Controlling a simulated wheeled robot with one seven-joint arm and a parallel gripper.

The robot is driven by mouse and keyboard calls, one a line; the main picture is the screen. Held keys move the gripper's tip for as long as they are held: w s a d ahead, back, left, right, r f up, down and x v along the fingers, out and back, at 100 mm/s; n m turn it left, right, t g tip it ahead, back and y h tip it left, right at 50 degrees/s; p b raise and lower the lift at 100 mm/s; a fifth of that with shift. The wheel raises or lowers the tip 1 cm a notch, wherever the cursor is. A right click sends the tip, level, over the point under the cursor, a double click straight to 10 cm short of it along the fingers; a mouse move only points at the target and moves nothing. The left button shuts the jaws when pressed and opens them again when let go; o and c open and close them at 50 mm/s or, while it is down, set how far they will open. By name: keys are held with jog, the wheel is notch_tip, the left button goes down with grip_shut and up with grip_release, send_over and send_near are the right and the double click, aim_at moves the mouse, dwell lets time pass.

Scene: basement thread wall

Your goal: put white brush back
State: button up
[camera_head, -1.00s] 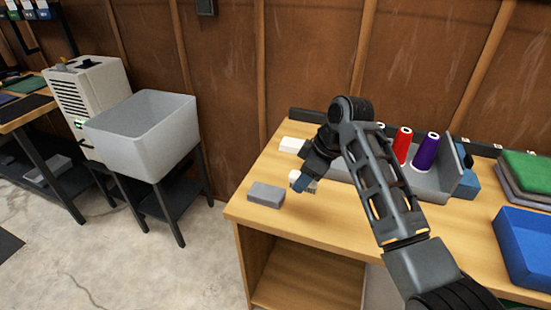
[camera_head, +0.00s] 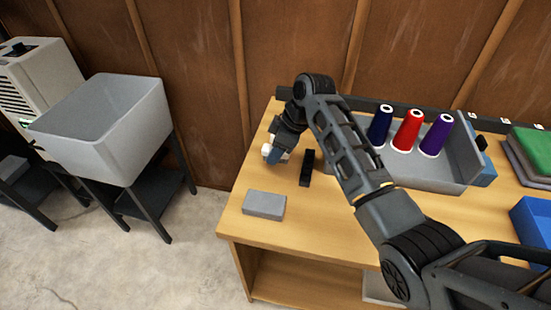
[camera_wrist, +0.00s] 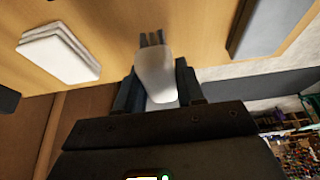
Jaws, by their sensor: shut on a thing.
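The white brush (camera_wrist: 155,72) is held between the two dark fingers of my gripper (camera_wrist: 158,88) in the wrist view, with its dark bristles pointing away from the gripper over the wooden table. In the head view my gripper (camera_head: 276,156) is low over the table's left back part, behind the grey block. White shows around the fingers there; I cannot tell how much is brush and how much is the white block behind. That white, layered block (camera_wrist: 58,52) lies on the table in the wrist view, apart from the brush.
A grey block (camera_head: 264,205) lies near the table's front left. A black bar (camera_head: 307,168) is right of my gripper. A grey tray (camera_head: 430,178) holds blue, red and purple spools. A blue bin (camera_head: 530,225) stands at right. A grey tub (camera_head: 100,125) stands left, off the table.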

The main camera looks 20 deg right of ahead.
jog(key=shift+f, duration=1.95)
jog(key=shift+f, duration=0.1)
jog(key=o, duration=1.1)
jog(key=v, duration=1.2)
